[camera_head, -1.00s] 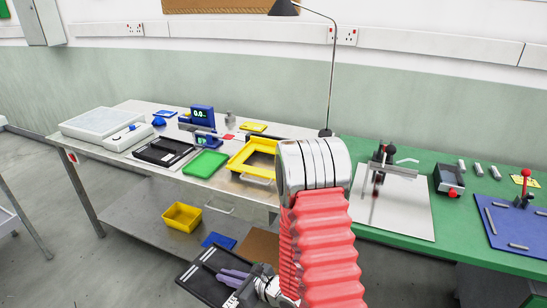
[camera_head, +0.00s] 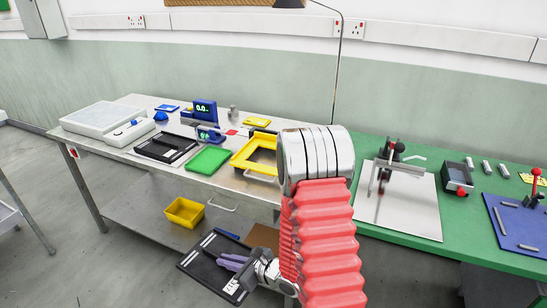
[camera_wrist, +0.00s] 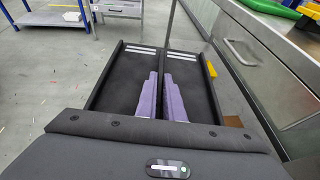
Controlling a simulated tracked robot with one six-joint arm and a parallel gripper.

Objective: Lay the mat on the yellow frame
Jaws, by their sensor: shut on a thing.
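The yellow frame (camera_head: 240,161) lies on the metal bench, partly hidden behind my arm. My gripper (camera_head: 230,262) has purple fingers and is low in front of the bench, below its top and well short of the frame. It is shut on a flat black mat (camera_head: 200,266) with raised side edges and white stripes at its far end. In the wrist view the purple fingers of my gripper (camera_wrist: 160,85) lie along the middle of the mat (camera_wrist: 118,88). The far end of the mat is free.
A green tray (camera_head: 208,160) and a black tray (camera_head: 160,147) lie left of the frame. A blue scale (camera_head: 205,113) stands behind them. A yellow bin (camera_head: 184,212) sits on the lower shelf. The bench's front edge lies between mat and frame.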

